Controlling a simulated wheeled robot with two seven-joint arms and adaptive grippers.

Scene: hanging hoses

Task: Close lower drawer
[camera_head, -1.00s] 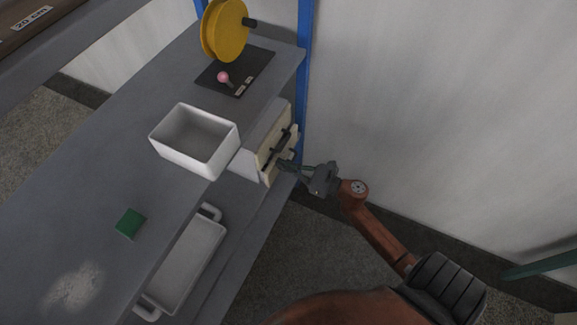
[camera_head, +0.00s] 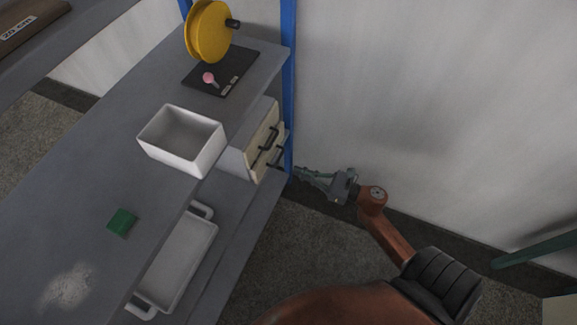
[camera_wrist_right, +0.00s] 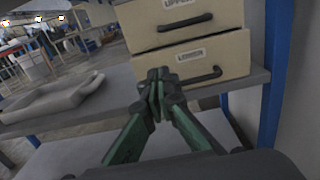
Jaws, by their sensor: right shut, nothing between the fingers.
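The drawer unit (camera_head: 253,142) stands on the shelf below the top board, with two cream fronts and dark handles. In the right wrist view the lower drawer (camera_wrist_right: 224,56), with a label, sits under the upper drawer (camera_wrist_right: 168,22). The lower front looks close to flush with the upper one; a small gap cannot be ruled out. My right gripper (camera_head: 303,172) is shut and empty, to the right of the drawer unit and apart from it. In the right wrist view its closed fingertips (camera_wrist_right: 158,76) show in front of the lower drawer's left part. My left gripper is not seen.
A blue post (camera_head: 288,90) stands between the drawer unit and the wall. A white tray (camera_head: 178,262) lies on the lower shelf.

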